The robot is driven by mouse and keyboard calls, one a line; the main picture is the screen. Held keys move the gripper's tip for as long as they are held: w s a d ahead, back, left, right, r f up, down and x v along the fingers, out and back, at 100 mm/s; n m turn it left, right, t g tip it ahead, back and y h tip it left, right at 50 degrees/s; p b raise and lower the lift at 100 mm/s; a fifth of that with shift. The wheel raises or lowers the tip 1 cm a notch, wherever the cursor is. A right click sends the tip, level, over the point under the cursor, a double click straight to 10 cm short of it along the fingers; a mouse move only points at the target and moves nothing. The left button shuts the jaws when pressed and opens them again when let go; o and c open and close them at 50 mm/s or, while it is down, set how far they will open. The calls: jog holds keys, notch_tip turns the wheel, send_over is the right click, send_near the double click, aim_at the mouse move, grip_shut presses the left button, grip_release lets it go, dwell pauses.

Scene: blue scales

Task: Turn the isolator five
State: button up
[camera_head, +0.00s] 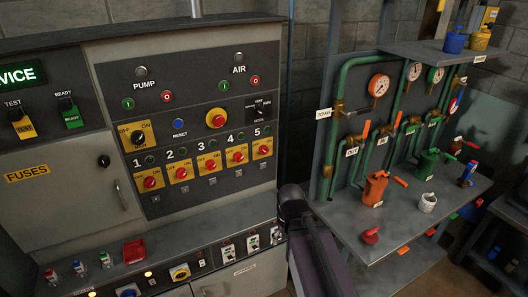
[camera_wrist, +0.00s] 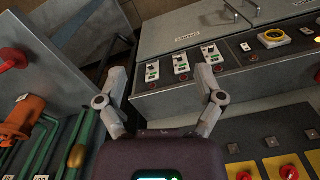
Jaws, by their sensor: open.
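Isolator five (camera_head: 263,149) is a red rotary knob on a yellow plate. It is the rightmost of the numbered row on the grey panel, under the "5". In the wrist view the panel appears upside down. The leftmost red knob on yellow at the bottom edge, apparently isolator five (camera_wrist: 245,175), is partly cut off. My gripper (camera_wrist: 165,82) is open, its two grey fingers spread wide with nothing between them. It is apart from the knob, with the lower console beyond the fingers. In the head view my dark arm rises right of the cabinet; the fingers cannot be made out.
Isolator four (camera_head: 238,157) sits close on the left of five. The lower console (camera_head: 165,240) juts out below. A bench (camera_head: 410,215) with pipes, gauges and cans stands to the right.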

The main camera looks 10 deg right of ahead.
jog(key=w+a+f+n+t+y+b, duration=0.25)
jog(key=w+a+t+y+b, duration=0.2)
jog(key=w, duration=0.65)
jog(key=m+t+b, duration=0.2)
jog(key=t+b, duration=0.8)
jog(key=t, duration=0.3)
send_near(266, 152)
jog(key=s+d, duration=0.2)
jog(key=shift+a+r+n+g+y, duration=0.15)
jog(key=shift+a+n+g+y, duration=0.1)
jog(key=shift+y, duration=0.2)
jog(key=shift+w+a, duration=0.1)
jog(key=shift+w, duration=0.05)
jog(key=x, duration=1.3)
jog(key=shift+w, duration=0.25)
jog(key=c, duration=1.1)
